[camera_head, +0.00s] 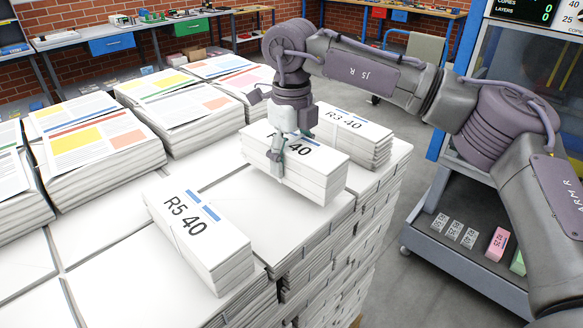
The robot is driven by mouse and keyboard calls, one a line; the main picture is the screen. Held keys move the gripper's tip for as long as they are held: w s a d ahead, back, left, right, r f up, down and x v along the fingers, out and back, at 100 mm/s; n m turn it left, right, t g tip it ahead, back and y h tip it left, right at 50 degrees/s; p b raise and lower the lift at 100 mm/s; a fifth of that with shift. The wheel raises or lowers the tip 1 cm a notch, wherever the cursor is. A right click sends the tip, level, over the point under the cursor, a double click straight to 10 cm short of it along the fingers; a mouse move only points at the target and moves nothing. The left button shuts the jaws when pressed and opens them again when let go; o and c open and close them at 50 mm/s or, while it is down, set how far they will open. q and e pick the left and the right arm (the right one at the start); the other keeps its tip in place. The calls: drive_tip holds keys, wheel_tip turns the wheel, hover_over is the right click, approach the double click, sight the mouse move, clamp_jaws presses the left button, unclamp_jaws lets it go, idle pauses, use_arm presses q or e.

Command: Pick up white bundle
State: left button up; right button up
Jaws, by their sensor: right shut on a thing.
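My right gripper (281,168) is over a white bundle (318,172) and shut on it. The bundle has a blue strip and a label ending in "40", partly hidden by the gripper. It is over the right part of the stack; I cannot tell whether it touches the stack top. A second white bundle, marked R5 40 (199,232), lies on the front of the stack. A third white bundle, marked R3 40 (352,134), lies just behind the held one. My left gripper is not in view.
The large stack of white paper (110,275) fills the lower left. Several colour-printed newspaper piles (95,135) stand on its far left. A grey cart (470,245) with small labelled blocks stands at the right. Workbenches (95,35) line the brick wall.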

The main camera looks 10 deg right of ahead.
sight(329, 170)
drive_tip(key=s+d+r+b, duration=0.1)
drive_tip(key=s+r, duration=0.1)
drive_tip(key=s, duration=0.1)
drive_tip(key=s+d+r+b, duration=0.1)
drive_tip(key=s+r, duration=0.2)
drive_tip(key=s+d+r+b, duration=0.1)
drive_tip(key=s+d+r, duration=0.1)
drive_tip(key=s, duration=0.1)
drive_tip(key=shift+s+r, duration=0.2)
drive_tip(key=shift+s+d+r+b, duration=0.35)
drive_tip(key=shift+s+r, duration=0.15)
drive_tip(key=shift+s, duration=0.15)
